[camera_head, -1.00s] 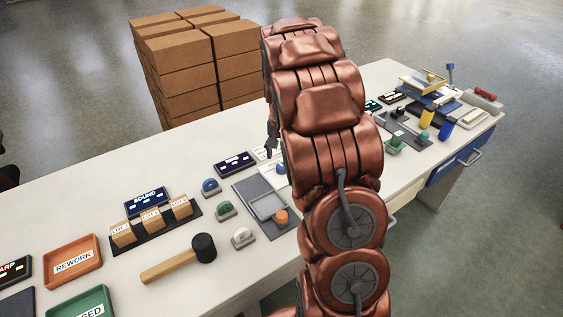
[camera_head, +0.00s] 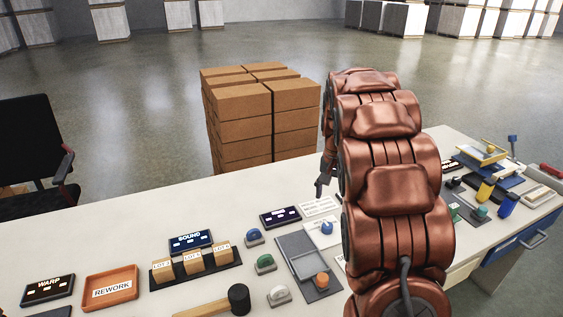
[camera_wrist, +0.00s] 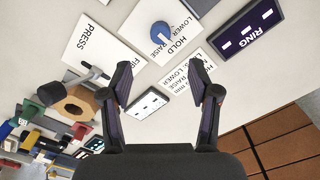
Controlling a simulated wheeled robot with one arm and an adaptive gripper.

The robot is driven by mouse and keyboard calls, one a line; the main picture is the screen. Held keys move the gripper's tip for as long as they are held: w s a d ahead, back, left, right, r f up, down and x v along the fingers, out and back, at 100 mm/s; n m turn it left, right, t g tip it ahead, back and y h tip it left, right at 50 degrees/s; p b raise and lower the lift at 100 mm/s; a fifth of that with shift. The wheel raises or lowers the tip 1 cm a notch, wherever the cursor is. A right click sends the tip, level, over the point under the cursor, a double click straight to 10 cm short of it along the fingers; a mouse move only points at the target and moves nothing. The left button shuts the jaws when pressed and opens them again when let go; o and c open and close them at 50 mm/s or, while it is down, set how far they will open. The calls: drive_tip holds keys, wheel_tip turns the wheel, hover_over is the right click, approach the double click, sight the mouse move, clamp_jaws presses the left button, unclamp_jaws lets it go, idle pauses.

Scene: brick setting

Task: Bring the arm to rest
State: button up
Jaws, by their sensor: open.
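My arm rises in a copper-coloured stack of links on the right of the head view, over the white workbench (camera_head: 110,222). My gripper (camera_wrist: 165,72) is open and empty in the wrist view, its two dark fingers spread above the bench. In the head view only a small dark part of my gripper (camera_head: 321,186) shows left of the arm; the rest is hidden behind it. A card marked hold, raise and lower with a blue knob (camera_wrist: 161,33) lies beyond the fingertips. A card marked press (camera_wrist: 92,45) lies to the left.
An orange rework tray (camera_head: 110,289), a rack of lot blocks (camera_head: 197,264) and a mallet (camera_head: 238,299) are on the bench at left. A grey board (camera_head: 300,255) lies beside my arm. Stacked cartons (camera_head: 243,115) stand behind the bench, and a dark chair (camera_head: 35,140) at left.

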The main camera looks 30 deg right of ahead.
drive_tip(key=shift+a, duration=0.1)
drive_tip(key=s+a+r+n+p, duration=0.2)
drive_tip(key=s+a+r, duration=0.2)
drive_tip(key=s+a, duration=0.35)
drive_tip(key=s+a+r+n+p, duration=0.3)
drive_tip(key=s+a+r, duration=0.2)
drive_tip(key=s+a, duration=0.3)
drive_tip(key=s+a+n+g+p, duration=0.1)
drive_tip(key=s+a, duration=0.3)
drive_tip(key=s, duration=0.4)
drive_tip(key=s+a+n+p, duration=0.2)
drive_tip(key=s+a+n, duration=0.1)
drive_tip(key=s, duration=0.5)
drive_tip(key=shift+s+a+r+n+g, duration=0.15)
drive_tip(key=shift+s+a+n+g, duration=0.2)
drive_tip(key=shift+a, duration=0.45)
